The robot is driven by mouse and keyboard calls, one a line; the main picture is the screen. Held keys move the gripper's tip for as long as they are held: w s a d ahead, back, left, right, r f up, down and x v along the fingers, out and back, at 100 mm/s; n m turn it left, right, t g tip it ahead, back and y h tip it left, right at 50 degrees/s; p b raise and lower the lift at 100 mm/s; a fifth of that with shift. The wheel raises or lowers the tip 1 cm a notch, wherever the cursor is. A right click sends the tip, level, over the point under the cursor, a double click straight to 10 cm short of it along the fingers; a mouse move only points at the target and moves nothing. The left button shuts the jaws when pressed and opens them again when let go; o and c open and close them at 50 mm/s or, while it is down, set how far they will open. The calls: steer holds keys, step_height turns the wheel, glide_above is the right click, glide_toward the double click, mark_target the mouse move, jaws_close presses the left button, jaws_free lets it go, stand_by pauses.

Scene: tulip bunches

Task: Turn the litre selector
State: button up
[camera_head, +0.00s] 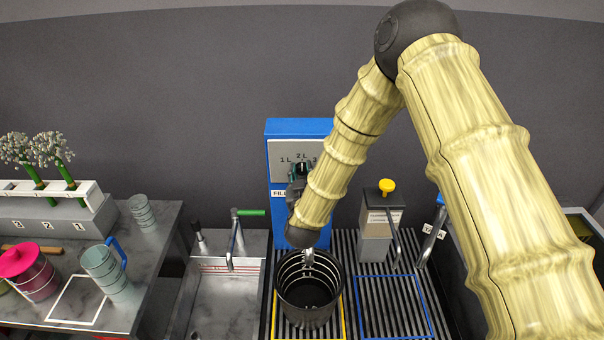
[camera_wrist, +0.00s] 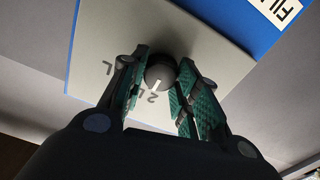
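The litre selector is a round dark knob (camera_wrist: 160,71) with a white pointer mark, on the pale panel (camera_wrist: 105,45) of a blue filling station (camera_head: 297,127). In the wrist view its mark points towards the 2L label. In the head view 1L is at the panel's left, 2L at the top and a 3 at the right. My gripper (camera_wrist: 163,80) has its green-padded fingers apart, one on each side of the knob. I cannot tell whether the pads touch it. In the head view my arm and gripper (camera_head: 299,180) cover part of the panel.
A black bucket (camera_head: 308,311) stands on the yellow-marked grate below the station. A dispenser with a yellow knob (camera_head: 387,187) and a blue-outlined grate are to the right. A sink (camera_head: 215,300) is to the left, with a counter holding cups and flowers beyond it.

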steer(key=shift+f+m+b, duration=0.1)
steer(key=shift+m+b, duration=0.2)
steer(key=shift+b, duration=0.3)
steer(key=shift+c, duration=0.2)
steer(key=m+b, duration=0.2)
steer(key=shift+f+b, duration=0.15)
steer(key=shift+b, duration=0.15)
steer(key=m+b, duration=0.2)
steer(key=b, duration=0.1)
steer(key=shift+d+m, duration=0.1)
steer(key=shift+m, duration=0.2)
steer(key=m+b, duration=0.4)
steer(key=shift+b, duration=0.35)
steer(key=shift+r+m+b, duration=0.2)
steer(key=shift+m+b, duration=0.85)
steer(key=shift+m, duration=0.25)
steer(key=shift+r, duration=0.1)
steer(key=o, duration=1)
steer(key=shift+d, duration=0.1)
steer(key=shift+s, duration=0.1)
